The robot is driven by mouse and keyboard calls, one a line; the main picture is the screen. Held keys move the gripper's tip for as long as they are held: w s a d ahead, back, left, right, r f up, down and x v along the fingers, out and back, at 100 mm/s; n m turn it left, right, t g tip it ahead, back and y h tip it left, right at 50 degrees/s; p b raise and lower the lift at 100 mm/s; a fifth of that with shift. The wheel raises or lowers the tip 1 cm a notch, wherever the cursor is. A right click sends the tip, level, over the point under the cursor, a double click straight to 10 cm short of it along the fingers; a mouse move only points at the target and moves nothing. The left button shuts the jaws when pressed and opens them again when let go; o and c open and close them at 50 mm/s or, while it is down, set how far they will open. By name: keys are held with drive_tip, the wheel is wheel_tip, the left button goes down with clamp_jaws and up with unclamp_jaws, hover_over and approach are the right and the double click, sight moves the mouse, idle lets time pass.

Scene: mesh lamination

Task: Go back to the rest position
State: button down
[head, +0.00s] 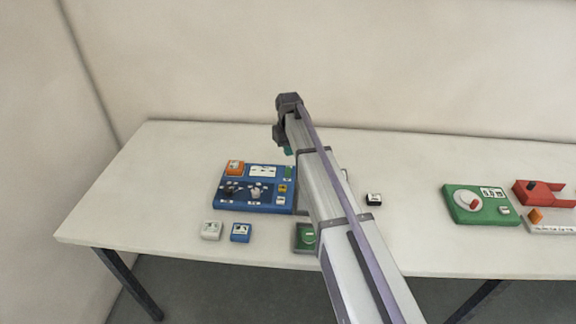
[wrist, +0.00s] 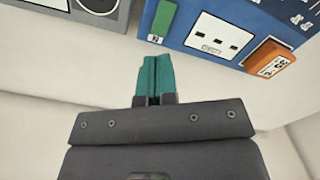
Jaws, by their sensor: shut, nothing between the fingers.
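My gripper shows in the wrist view (wrist: 153,78) with its two teal fingers pressed together and nothing between them. In the head view only a little teal of the gripper (head: 288,151) shows beneath the end of my arm, above the table (head: 130,190). It is close to the back right corner of a blue board (head: 245,208). The board also shows at the top right of the wrist view (wrist: 180,30), apart from the fingers. The rest position is not marked in either view.
The board carries an orange block (head: 235,168) and a white panel (head: 263,171). A white block (head: 211,230), a blue block (head: 241,232) and a dark green box (head: 304,238) lie in front. A green board (head: 480,205) and a red part (head: 538,192) stand right. The table's left is clear.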

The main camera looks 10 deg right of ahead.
drive_tip(key=shift+r, duration=0.15)
drive_tip(key=shift+s, duration=0.1)
drive_tip(key=s+m, duration=0.2)
drive_tip(key=s, duration=3)
drive_tip(key=shift+m, duration=0.3)
